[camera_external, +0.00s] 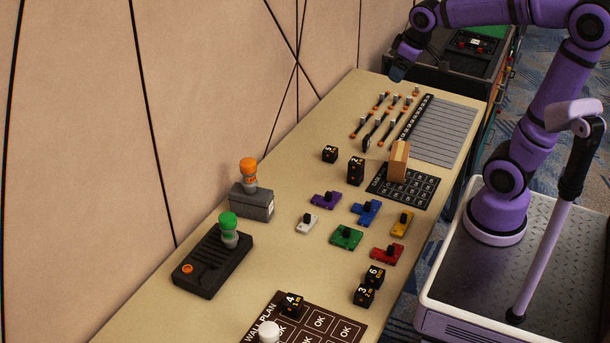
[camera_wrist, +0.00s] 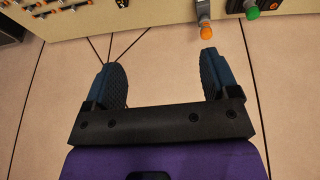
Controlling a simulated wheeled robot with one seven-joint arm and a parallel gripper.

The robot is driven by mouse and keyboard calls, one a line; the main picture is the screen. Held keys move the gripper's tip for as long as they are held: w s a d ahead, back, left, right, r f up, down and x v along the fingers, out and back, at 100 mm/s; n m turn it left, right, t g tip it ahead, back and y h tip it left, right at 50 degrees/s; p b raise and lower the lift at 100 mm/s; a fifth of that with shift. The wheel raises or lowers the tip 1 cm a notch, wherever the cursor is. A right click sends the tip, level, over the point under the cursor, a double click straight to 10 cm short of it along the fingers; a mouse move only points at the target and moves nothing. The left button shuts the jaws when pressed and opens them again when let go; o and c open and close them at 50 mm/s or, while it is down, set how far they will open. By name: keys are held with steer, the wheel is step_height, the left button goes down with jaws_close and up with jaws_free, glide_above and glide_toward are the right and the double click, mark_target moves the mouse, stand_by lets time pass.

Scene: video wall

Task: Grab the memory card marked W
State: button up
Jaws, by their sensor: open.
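Several small coloured pieces with black knobs lie mid-table in the external view: white (camera_external: 307,224), purple (camera_external: 325,200), blue (camera_external: 366,213), green (camera_external: 346,238), yellow (camera_external: 402,226) and red (camera_external: 387,254). I cannot read a W on any of them, so I cannot tell which is the card marked W. My gripper (camera_external: 398,73) is above the far end of the table, well away from these pieces. In the wrist view my gripper (camera_wrist: 163,68) is open and empty, its two blue fingers wide apart, with the wall behind them.
A black grid mat (camera_external: 420,199) bears a wooden block (camera_external: 398,160). Black numbered blocks (camera_external: 355,170) stand around. Orange-knobbed (camera_external: 249,171) and green-knobbed (camera_external: 229,229) devices stand near the wall. Cables (camera_external: 379,124) and a striped panel (camera_external: 447,133) lie at the far end. A wall-plan mat (camera_external: 350,329) lies in front.

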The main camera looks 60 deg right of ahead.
steer(key=w+d+f+g, duration=0.1)
steer(key=w+d+f, duration=0.4)
steer(key=w+d, duration=0.55)
steer(key=g, duration=0.3)
glide_above(367, 137)
steer(key=shift+y, duration=0.4)
step_height(367, 137, down, 39)
steer(key=shift+s+d+r, duration=0.1)
steer(key=shift+s+r, duration=0.05)
step_height(367, 137, down, 6)
steer(key=shift+r, duration=0.2)
steer(key=shift+f, duration=2.6)
steer(key=shift+c, duration=0.5)
steer(key=c, duration=0.9)
